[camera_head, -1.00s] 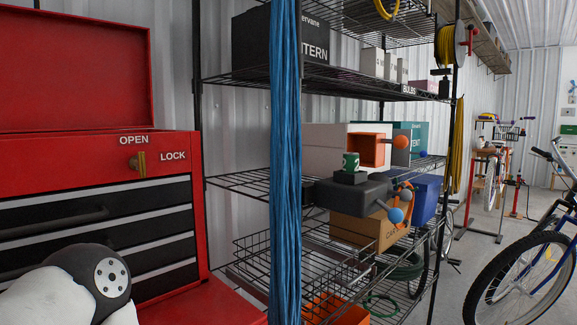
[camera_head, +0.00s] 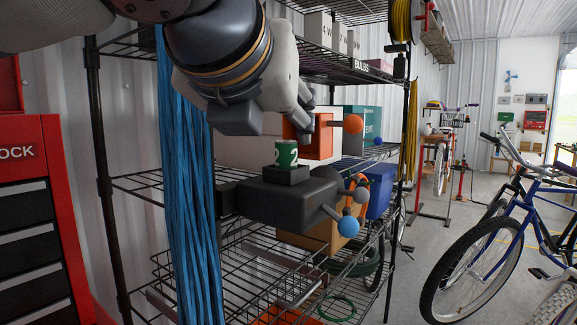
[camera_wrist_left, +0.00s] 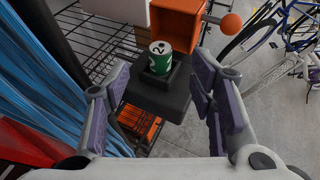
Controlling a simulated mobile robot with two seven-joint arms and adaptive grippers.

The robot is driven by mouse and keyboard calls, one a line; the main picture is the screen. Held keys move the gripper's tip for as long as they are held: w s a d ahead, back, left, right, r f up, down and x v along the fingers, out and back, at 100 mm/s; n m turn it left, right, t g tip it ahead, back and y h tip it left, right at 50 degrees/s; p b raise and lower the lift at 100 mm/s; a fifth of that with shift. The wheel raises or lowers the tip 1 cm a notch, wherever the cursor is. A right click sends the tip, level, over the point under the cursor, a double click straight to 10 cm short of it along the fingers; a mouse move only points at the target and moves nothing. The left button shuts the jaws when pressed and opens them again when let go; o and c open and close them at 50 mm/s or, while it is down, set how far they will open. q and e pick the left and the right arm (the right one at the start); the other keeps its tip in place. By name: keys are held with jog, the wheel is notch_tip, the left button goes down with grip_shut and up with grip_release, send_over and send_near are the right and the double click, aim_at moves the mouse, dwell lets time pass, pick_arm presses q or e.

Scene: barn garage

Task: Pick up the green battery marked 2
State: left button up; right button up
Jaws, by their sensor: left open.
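The green battery marked 2 (camera_head: 286,153) stands upright in a small black holder (camera_head: 286,176) on top of a dark grey box (camera_head: 280,200) with ball-ended levers. In the left wrist view the battery (camera_wrist_left: 160,57) shows its silver top and the white 2, ahead of the fingertips. My left gripper (camera_head: 272,115) hangs above and slightly left of the battery in the head view. In the left wrist view its purple-padded fingers (camera_wrist_left: 160,85) are spread wide, with nothing between them; the battery lies beyond them. My right gripper is not in view.
A blue cord bundle (camera_head: 185,190) hangs left of the grey box. An orange box (camera_head: 322,136) with an orange knob (camera_head: 353,124) stands just behind the battery. Wire shelf uprights (camera_head: 110,220) frame the rack. Bicycles (camera_head: 490,230) stand on the right.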

aim_at(285, 142)
pick_arm(q)
jog(key=b+x, duration=0.1)
jog(key=x, duration=0.2)
jog(key=b+x, duration=0.1)
jog(key=x, duration=0.2)
jog(key=b+x, duration=0.1)
jog(key=x, duration=0.2)
jog(key=shift+w+f, duration=0.2)
jog(key=shift+f, duration=0.25)
jog(key=shift+w+d, duration=0.1)
jog(key=shift+w, duration=0.1)
jog(key=shift+s+r, duration=0.1)
jog(key=shift+r, duration=0.1)
grip_shut()
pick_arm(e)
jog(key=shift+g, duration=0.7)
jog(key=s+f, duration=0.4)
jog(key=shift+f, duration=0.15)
